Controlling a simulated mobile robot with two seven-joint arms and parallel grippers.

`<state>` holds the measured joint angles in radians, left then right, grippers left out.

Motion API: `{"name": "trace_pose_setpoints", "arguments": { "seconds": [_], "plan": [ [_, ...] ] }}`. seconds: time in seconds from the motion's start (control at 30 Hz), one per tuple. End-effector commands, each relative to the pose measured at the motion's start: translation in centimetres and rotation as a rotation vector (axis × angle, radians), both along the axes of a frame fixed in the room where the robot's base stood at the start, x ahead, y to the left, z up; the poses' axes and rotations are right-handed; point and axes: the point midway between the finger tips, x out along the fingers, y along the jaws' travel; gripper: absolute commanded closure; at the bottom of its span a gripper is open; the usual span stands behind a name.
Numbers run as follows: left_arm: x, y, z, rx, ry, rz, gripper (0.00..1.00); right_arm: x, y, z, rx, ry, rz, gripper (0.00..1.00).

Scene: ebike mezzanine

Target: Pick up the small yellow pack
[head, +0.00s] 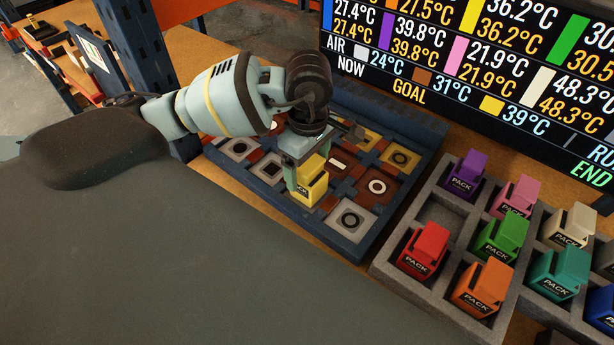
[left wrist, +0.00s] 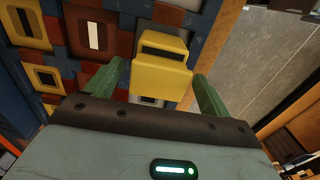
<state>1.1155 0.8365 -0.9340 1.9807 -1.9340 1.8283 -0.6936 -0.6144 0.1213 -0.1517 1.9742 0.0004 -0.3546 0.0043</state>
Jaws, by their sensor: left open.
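The small yellow pack (head: 311,181) stands on the blue-framed tray (head: 345,247) of coloured squares in the head view. In the left wrist view the yellow pack (left wrist: 161,66) sits between the two green fingers. My left gripper (head: 303,172) is open, with its fingers on either side of the pack. In the left wrist view a gap shows between the pack and the left gripper's fingers (left wrist: 160,85). The pack's lower part is partly hidden. My right gripper is not in view.
A grey foam tray (head: 383,258) to the right holds several packs, among them a red pack (head: 423,247), an orange pack (head: 483,287), a green pack (head: 502,237) and a purple pack (head: 466,174). A temperature display (head: 440,75) stands behind the blue-framed tray.

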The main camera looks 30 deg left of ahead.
Motion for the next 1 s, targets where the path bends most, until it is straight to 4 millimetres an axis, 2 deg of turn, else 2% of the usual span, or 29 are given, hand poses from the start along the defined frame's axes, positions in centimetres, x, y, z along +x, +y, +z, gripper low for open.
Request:
{"name": "trace_pose_setpoints", "arguments": {
  "seconds": [0.17, 0.43, 0.9, 1.0],
  "plan": [
    [0.0, -0.1, -1.6, 0.000, -0.001, 0.000, 0.18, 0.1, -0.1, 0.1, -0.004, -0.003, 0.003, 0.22],
    [0.1, -0.1, -1.8, 0.000, -0.002, 0.000, 0.19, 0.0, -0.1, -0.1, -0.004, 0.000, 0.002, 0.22],
    [0.0, -0.1, -1.8, 0.000, -0.002, -0.001, 0.81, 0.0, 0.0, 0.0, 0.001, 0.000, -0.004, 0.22],
    [0.1, -0.1, -1.7, -0.001, -0.004, -0.001, 0.81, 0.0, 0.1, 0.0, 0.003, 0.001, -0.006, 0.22]
  ]
}}
